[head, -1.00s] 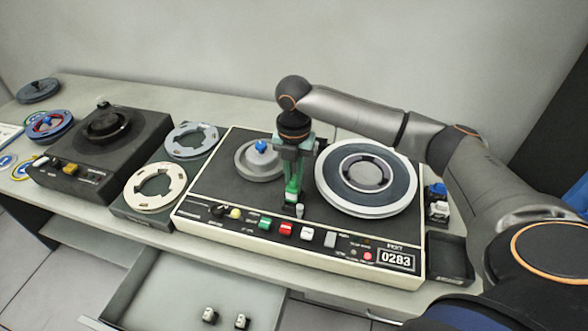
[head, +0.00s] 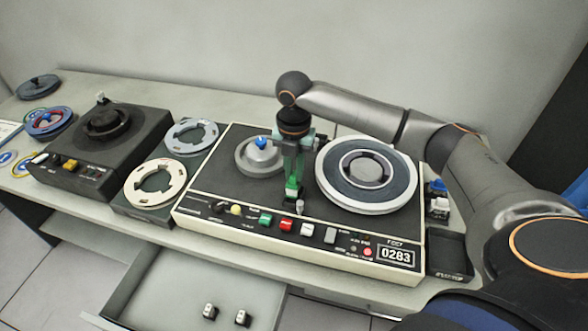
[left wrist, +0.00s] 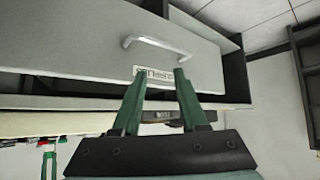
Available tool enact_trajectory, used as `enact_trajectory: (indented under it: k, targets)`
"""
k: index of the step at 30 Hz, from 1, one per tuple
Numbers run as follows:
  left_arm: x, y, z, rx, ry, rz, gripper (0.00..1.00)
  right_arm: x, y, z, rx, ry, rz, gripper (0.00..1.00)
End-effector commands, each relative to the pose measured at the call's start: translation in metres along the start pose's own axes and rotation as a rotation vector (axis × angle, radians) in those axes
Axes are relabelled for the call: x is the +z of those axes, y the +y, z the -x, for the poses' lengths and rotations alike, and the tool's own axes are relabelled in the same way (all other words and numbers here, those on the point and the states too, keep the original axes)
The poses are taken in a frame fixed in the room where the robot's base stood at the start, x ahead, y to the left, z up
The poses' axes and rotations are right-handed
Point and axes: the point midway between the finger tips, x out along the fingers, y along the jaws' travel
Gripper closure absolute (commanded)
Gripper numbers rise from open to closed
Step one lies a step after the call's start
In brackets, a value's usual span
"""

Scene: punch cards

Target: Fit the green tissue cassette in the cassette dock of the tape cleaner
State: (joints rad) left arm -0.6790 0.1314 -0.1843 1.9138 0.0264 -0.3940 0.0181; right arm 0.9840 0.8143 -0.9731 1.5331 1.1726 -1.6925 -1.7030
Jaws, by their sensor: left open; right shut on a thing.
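The tape cleaner (head: 240,205) is the wide black-topped machine with a cream rim, marked 0283. My right gripper (head: 293,180) points straight down over its middle, between the two reels. The cassette dock is hidden under the fingers and cassette, and I cannot tell whether the cassette is seated. My left gripper (left wrist: 158,85) shows only in the left wrist view, open and empty, in front of a grey drawer front with a metal handle (left wrist: 158,43).
A large reel (head: 366,209) stands close right of my right gripper, a smaller blue-knobbed hub (head: 262,143) close left. A small metal post (head: 300,208) is beside the cassette. An open drawer (head: 165,300) holds two small blocks. A black tape unit (head: 75,180) stands left.

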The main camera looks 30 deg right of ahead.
Motion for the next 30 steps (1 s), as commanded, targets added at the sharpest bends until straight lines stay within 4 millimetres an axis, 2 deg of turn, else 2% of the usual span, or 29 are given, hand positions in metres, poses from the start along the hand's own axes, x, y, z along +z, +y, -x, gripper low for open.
enact_trajectory:
  k: [30]
  targets:
    - [-0.001,0.000,0.000,0.000,0.001,0.000,0.57,0.000,0.000,-0.019,0.001,0.000,0.000,1.00]
